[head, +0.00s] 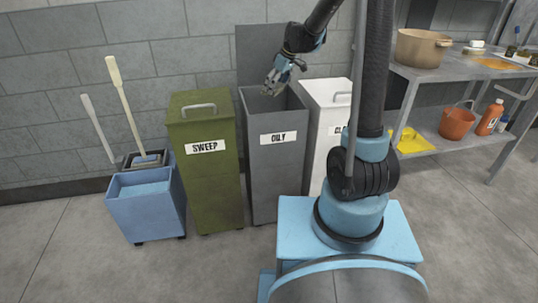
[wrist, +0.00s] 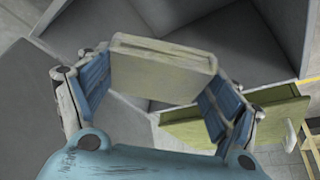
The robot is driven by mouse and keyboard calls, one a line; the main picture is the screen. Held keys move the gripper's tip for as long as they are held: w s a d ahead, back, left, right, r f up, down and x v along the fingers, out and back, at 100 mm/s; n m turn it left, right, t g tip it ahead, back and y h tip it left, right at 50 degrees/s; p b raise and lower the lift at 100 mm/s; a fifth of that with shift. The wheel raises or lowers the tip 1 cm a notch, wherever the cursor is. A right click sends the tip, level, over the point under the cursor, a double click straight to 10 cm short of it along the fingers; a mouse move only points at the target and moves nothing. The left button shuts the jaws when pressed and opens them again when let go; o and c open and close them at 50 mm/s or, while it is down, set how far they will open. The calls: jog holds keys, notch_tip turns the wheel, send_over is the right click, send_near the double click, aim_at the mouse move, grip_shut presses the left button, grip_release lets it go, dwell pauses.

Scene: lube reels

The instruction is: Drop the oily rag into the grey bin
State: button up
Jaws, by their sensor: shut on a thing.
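The grey bin (head: 277,165), labelled OILY, stands between the green and white bins, with its lid raised against the wall behind. My gripper (head: 273,80) is over its open top. In the wrist view my gripper (wrist: 155,95) is shut on a folded, beige-grey block-like thing (wrist: 160,68), which looks like the oily rag. It is between the two blue-padded fingers. The bin's grey inner walls (wrist: 230,38) lie below and around it. In the head view the rag is too small to make out clearly.
The green SWEEP bin (head: 207,175) is closed at the left; a white bin (head: 328,115) is at the right, partly hidden by my arm. A blue mop bucket (head: 148,208) stands far left. A metal shelf bench (head: 410,73) holds a pot (head: 420,48). The front floor is clear.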

jog(key=shift+f, duration=1.4)
jog(key=o, duration=1)
jog(key=shift+r, duration=0.15)
jog(key=v, duration=1.1)
jog(key=shift+s+d+r, duration=0.1)
jog(key=shift+d+r, duration=0.1)
jog(key=shift+r, duration=0.1)
